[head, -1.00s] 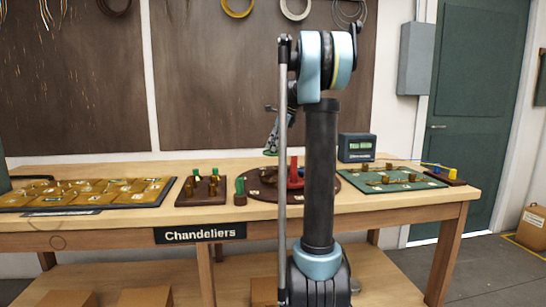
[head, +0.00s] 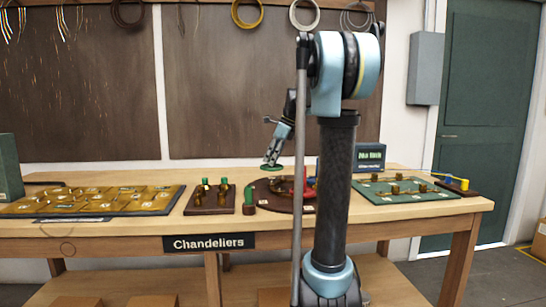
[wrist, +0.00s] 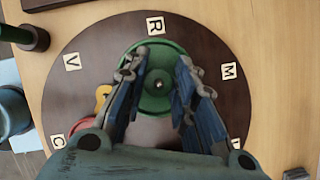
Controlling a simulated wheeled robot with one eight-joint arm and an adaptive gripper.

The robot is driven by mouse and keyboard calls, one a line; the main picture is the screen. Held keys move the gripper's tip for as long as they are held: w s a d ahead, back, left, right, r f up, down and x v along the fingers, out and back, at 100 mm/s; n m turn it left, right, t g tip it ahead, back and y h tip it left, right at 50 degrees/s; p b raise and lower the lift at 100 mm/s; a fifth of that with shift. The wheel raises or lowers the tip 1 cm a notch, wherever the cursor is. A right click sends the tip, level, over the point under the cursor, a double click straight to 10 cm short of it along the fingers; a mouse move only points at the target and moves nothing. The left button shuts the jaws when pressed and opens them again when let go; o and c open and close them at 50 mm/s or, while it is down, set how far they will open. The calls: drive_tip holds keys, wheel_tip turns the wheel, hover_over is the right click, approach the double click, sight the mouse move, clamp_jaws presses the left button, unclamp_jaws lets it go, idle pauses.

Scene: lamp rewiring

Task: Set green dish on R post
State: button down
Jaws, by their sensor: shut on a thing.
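The green dish (wrist: 150,58) is round with a small bright spot at its centre. My gripper (wrist: 156,82) is shut on it, with a blue-padded finger at each side. In the head view my gripper (head: 272,158) points down and holds the dish (head: 271,168) above the dark round board (head: 292,208). The R post itself is not clearly visible; the dish and fingers cover that area.
A yellow piece (wrist: 102,96) and a red piece (wrist: 72,138) stand at lower left. A green post (head: 249,195) stands left of the board. A green board (head: 408,194) lies right.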

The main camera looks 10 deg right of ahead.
sight(272, 170)
drive_tip(key=shift+f, duration=2.8)
drive_tip(key=shift+f, duration=0.5)
drive_tip(key=c, duration=1.2)
unclamp_jaws()
drive_tip(key=v, duration=1.1)
drive_tip(key=shift+d+r, duration=0.15)
drive_tip(key=shift+r, duration=0.25)
